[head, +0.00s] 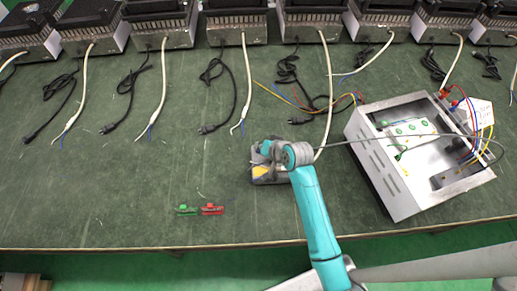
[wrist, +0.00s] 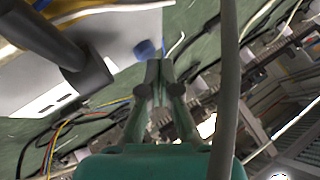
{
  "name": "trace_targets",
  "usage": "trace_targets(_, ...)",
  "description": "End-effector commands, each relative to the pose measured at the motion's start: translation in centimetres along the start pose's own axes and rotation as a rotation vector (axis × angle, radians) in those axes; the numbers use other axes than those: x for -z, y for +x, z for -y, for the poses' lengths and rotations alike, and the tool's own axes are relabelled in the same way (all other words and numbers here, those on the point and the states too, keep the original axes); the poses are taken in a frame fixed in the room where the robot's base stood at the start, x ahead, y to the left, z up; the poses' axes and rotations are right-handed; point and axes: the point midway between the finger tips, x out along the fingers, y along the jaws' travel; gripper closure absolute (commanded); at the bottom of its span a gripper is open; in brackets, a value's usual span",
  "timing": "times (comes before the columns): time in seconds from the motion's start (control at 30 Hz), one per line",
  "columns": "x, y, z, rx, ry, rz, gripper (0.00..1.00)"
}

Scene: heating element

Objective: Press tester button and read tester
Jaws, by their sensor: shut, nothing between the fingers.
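The open metal box (head: 383,183) with slots in its left wall stands at the right of the bench. Green terminals (head: 405,130) and coloured wires sit inside it. A small dark device with a yellow patch (head: 262,171) lies mid-bench, partly covered by my arm; I cannot tell whether it is the tester. In the head view, my gripper is largely hidden by my teal wrist, above this device. In the wrist view, my gripper (wrist: 158,66) is shut and empty. Its fingertips appear near a pale panel (wrist: 115,40) with a blue spot (wrist: 148,48). No readable display shows.
Several heater units (head: 237,27) line the back edge, with white leads and black plugs (head: 208,127) trailing forward. Green and red clips (head: 212,209) lie near the front edge. The bench's left front is clear. A grey cable (wrist: 229,80) crosses close to the wrist camera.

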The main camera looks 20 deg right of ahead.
Motion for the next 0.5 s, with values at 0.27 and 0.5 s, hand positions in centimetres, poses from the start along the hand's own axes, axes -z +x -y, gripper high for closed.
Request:
trace_targets(0.27, 0.48, -0.62, 0.45, 0.001, 0.000, -0.002, 1.00)
trace_targets(0.5, 0.54, -0.68, 0.51, 0.001, 0.000, -0.002, 1.00)
